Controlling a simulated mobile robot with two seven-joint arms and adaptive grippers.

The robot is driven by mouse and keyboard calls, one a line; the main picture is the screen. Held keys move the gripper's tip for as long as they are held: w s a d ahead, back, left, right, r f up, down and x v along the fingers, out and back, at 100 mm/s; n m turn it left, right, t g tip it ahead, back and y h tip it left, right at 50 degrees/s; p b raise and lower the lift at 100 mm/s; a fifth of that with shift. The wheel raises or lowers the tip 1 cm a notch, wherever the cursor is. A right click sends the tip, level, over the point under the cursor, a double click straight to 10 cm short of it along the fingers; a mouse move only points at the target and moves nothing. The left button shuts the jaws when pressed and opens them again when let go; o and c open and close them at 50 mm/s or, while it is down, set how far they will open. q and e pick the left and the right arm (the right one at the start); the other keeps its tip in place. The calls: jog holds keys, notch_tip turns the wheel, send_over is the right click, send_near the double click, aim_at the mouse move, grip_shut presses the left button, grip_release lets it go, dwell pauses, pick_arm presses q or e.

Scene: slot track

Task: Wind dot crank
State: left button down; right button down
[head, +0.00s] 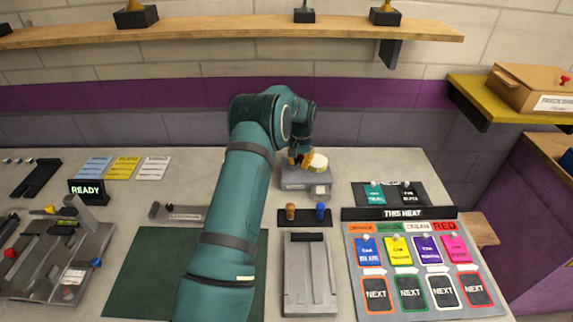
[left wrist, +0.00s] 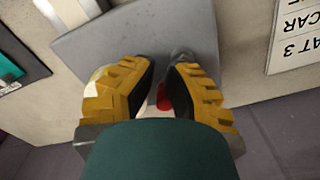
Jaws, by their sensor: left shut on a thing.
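The grey crank device (head: 305,181) stands at the back middle of the bench, with a cream round part (head: 318,163) on top. My left gripper (head: 301,158) has its yellow fingers down at this device, beside the cream part. In the left wrist view, the ridged yellow fingers of my left gripper (left wrist: 160,88) are closed in on a mostly hidden part, which I take for the crank handle. A small red piece (left wrist: 164,99) shows between them, above the grey plate (left wrist: 130,35). My right gripper is not in view.
A stand with brown and blue pegs (head: 305,217) is in front of the device, then a grey slotted fixture (head: 310,275). A card board (head: 424,265) lies right, a green mat (head: 140,270) and a READY sign (head: 87,191) left. A shelf (head: 230,31) runs above.

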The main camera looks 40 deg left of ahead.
aim_at(294, 176)
pick_arm(q)
jog(key=shift+w+d+r, duration=0.15)
jog(key=shift+w+d, duration=0.05)
jog(key=shift+d, duration=0.75)
jog(key=shift+s, duration=0.6)
jog(key=shift+s, duration=0.1)
jog(key=shift+s+a, duration=0.3)
jog(key=shift+s, duration=0.35)
jog(key=shift+a, duration=0.1)
jog(key=shift+s+a, duration=0.25)
jog(key=shift+s, duration=0.3)
